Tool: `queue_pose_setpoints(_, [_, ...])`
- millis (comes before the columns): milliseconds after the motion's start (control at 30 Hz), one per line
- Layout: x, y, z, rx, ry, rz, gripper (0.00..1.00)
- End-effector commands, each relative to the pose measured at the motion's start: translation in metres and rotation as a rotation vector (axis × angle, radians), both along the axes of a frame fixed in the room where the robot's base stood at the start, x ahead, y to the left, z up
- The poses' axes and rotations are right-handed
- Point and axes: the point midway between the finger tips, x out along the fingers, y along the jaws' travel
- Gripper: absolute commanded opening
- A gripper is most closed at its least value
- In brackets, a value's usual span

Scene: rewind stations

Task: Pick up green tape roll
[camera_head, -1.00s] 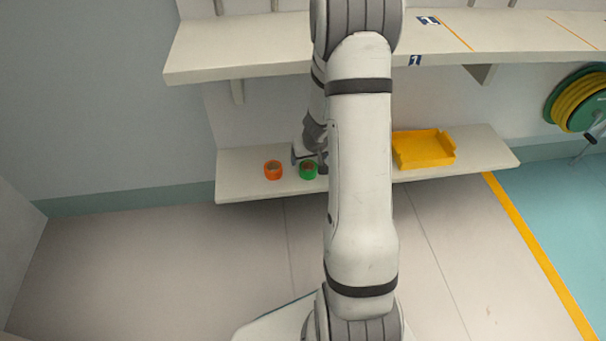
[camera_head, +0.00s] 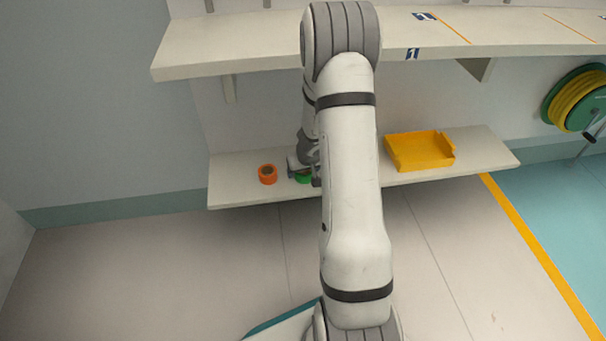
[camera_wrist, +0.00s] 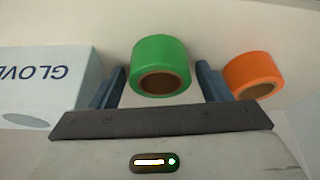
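The green tape roll (camera_wrist: 160,55) stands between the two open fingers of my gripper (camera_wrist: 163,82) in the wrist view. In the wrist view the orange roll (camera_wrist: 255,74) is just outside the right finger.
A box lettered "GLOVE" (camera_wrist: 45,80) stands close outside the left finger in the wrist view. A yellow tray (camera_head: 420,152) sits on the lower shelf (camera_head: 235,192) to the right. The upper shelf (camera_head: 215,50) overhangs behind my arm.

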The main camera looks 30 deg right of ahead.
Motion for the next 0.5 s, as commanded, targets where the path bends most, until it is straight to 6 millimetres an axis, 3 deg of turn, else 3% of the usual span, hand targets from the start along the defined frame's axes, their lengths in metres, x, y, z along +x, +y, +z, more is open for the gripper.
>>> queue_pose_setpoints(500, [0.0001,0.0009,0.0001,0.001,0.000,0.001,0.30])
